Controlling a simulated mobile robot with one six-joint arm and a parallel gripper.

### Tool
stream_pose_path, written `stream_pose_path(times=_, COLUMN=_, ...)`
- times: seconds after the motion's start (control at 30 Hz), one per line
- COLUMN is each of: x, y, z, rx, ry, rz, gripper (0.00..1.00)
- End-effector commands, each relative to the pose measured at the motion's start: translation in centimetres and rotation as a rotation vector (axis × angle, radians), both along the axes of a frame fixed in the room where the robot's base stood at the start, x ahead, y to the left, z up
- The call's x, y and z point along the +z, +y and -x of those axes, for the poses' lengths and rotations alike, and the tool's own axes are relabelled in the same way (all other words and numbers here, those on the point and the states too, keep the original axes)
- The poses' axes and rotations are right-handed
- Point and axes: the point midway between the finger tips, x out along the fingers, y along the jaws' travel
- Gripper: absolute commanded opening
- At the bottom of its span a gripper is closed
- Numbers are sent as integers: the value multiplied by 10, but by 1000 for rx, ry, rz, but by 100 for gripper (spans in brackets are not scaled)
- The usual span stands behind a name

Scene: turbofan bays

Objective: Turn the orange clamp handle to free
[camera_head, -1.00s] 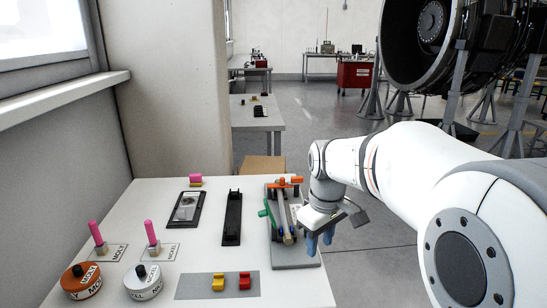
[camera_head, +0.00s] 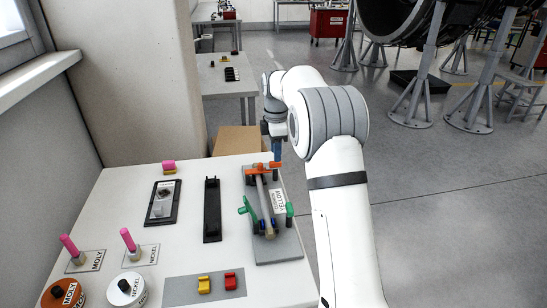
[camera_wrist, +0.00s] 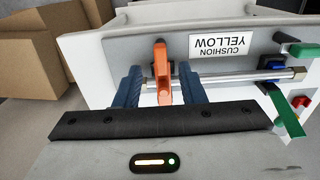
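The orange clamp handle (camera_head: 262,168) sits at the far end of the grey fixture plate (camera_head: 262,248) on the white table. In the wrist view the orange handle (camera_wrist: 162,72) stands between the two blue fingers of my gripper (camera_wrist: 160,88). The fingers are apart, with a gap visible on each side of the handle. In the head view my gripper (camera_head: 276,150) is just behind the fixture's far end, partly hidden by my arm. A metal rod (camera_wrist: 226,79) runs across the fixture beside the handle. A YELLOW CUSHION label (camera_wrist: 237,43) lies beyond it.
Green handles (camera_head: 247,206) sit at the fixture's nearer end. A black rail (camera_head: 212,210) and a black tray (camera_head: 162,202) lie left of it. Yellow (camera_head: 204,285) and red (camera_head: 230,281) blocks rest in front. A cardboard box (camera_head: 238,140) stands behind the table.

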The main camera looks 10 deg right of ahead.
Motion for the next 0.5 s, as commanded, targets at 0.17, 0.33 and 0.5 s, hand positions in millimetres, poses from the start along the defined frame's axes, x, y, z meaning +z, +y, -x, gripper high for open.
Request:
stream_pose_path(times=0.17, x=-25, y=2, z=0, rx=3, ry=1, rz=0, gripper=36)
stream_pose_path(times=0.33, x=-34, y=3, z=1, rx=3, ry=-1, rz=0, gripper=36)
stream_pose_path(times=0.5, x=-35, y=3, z=0, rx=4, ry=-1, rz=0, gripper=36)
